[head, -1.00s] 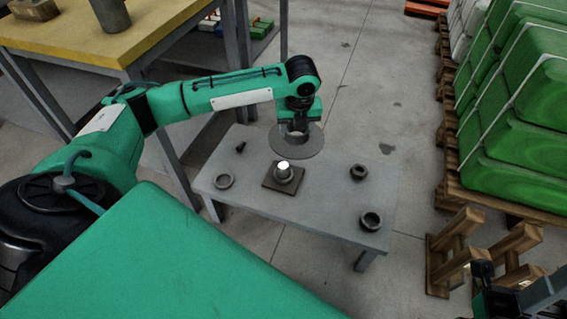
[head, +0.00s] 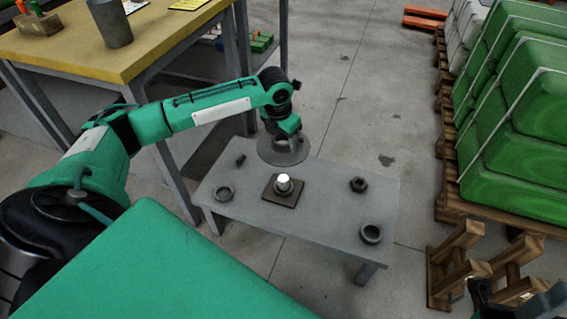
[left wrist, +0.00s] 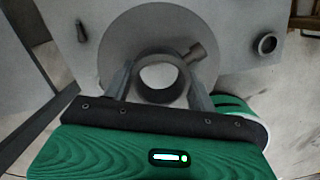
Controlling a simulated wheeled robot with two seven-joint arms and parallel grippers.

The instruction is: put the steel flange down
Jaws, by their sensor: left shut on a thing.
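The steel flange (head: 284,152) is a flat grey disc with a raised hub. My left gripper (head: 280,138) is shut on it and holds it above the far side of the low grey table. In the left wrist view the flange (left wrist: 125,45) faces the camera, and the fingers of the left gripper (left wrist: 160,88) stand on both sides of its hub. A short post with a bright top (head: 284,181) stands on a square dark plate (head: 272,194) on the table, nearer than the flange in the head view. Only a dark part of my right gripper (head: 482,290) shows at the lower right.
The low table (head: 325,215) also carries a ring (head: 224,193), a bolt (head: 240,160), a nut (head: 358,184) and a collar (head: 371,233). A yellow-topped bench (head: 150,45) stands at the left. Green sacks (head: 520,150) are stacked on pallets at the right.

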